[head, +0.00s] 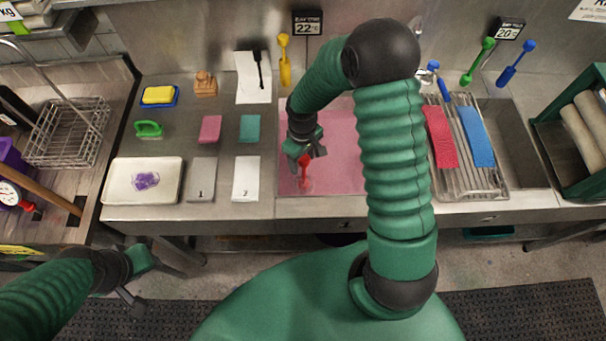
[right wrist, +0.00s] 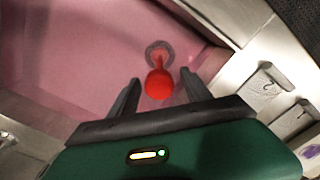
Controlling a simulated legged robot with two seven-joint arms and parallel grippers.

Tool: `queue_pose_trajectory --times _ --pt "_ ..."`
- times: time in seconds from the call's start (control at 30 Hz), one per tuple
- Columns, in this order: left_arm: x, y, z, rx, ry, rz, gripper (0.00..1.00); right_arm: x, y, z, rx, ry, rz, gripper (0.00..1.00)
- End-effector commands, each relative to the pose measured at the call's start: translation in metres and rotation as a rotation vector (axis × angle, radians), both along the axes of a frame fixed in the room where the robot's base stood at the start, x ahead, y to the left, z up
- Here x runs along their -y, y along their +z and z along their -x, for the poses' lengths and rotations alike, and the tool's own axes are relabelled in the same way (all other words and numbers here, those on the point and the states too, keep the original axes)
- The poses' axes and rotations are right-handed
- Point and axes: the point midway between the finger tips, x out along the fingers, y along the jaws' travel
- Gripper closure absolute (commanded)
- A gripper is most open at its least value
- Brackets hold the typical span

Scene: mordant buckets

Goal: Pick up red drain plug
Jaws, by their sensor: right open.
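The red drain plug (head: 304,171) stands in the pink basin (head: 340,180), near its front left part. In the right wrist view the plug (right wrist: 158,84) shows a round red knob with a stem reaching to a grey ring, the drain (right wrist: 160,52). My right gripper (head: 312,153) is over the basin just above the plug. In the right wrist view its two fingers (right wrist: 160,90) are open on either side of the knob, with gaps, and hold nothing. My left gripper (head: 138,285) is low at the left, in front of the counter, away from the plug; its jaws are unclear.
Left of the basin lie a white tray (head: 117,181) with purple pieces, numbered cards (head: 201,180), and pink (head: 210,129) and teal (head: 250,128) blocks. Right of it a rack (head: 463,180) holds red and blue cloths. The basin's metal rim (right wrist: 205,85) is close to my right gripper.

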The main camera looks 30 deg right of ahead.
Motion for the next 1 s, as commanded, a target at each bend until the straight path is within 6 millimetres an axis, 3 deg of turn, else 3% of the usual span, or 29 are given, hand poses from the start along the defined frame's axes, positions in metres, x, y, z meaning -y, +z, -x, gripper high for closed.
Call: queue_pose_trajectory --times 0.3,0.57,1.0 --pt "0.0 0.01 0.0 0.0 -0.001 0.0 0.64 0.0 -0.049 0.004 -0.003 -0.001 -0.002 0.43" --pt "0.0 0.009 0.0 0.0 -0.001 0.0 0.64 0.0 -0.054 0.003 0.002 -0.002 -0.001 0.43" --pt "0.0 0.009 0.0 0.0 -0.001 0.0 0.64 0.0 -0.054 0.003 0.001 -0.002 -0.001 1.0"
